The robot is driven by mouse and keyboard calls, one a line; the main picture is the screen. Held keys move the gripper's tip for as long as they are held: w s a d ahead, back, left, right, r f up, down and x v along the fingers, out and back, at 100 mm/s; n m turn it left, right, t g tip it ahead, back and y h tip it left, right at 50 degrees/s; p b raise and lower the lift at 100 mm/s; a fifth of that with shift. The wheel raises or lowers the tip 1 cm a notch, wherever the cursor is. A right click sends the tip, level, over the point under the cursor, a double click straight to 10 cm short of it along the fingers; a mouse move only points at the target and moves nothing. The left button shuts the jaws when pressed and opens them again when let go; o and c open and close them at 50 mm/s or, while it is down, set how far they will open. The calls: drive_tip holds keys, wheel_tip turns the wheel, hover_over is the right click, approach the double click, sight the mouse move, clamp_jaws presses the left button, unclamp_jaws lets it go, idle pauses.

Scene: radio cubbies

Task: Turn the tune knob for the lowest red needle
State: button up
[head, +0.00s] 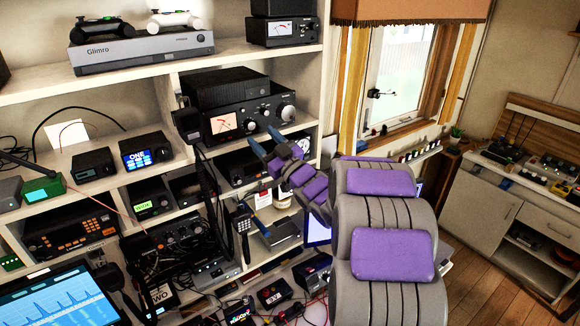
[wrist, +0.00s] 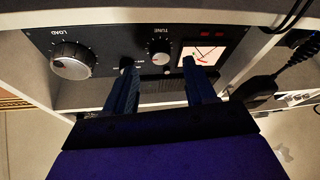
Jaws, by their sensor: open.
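The tune knob (wrist: 160,57) is a small silver-and-black knob beside the upside-down word TUNE in the wrist view. It sits on a black tuner (head: 245,118) on the middle shelf. A lit meter (wrist: 203,52) with red markings is right of the knob; it also shows in the head view (head: 223,123). Its exact needle reading is too small to tell. My gripper (wrist: 158,64) is open, its blue fingertips on either side of the tune knob in that view. Contact cannot be told. In the head view my gripper (head: 263,140) is just below the tuner's front.
A larger load knob (wrist: 72,60) is on the same panel. A black handset (head: 188,124) with a cord hangs left of the tuner. Another black device (head: 228,87) sits on top of it. Shelves below are crowded with radios and cables. Open floor lies at right.

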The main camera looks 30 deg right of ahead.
drive_tip(key=v, duration=1.3)
drive_tip(key=shift+s+b, duration=0.25)
drive_tip(key=shift+b, duration=0.1)
drive_tip(key=shift+d, duration=0.1)
drive_tip(key=shift+c, duration=0.4)
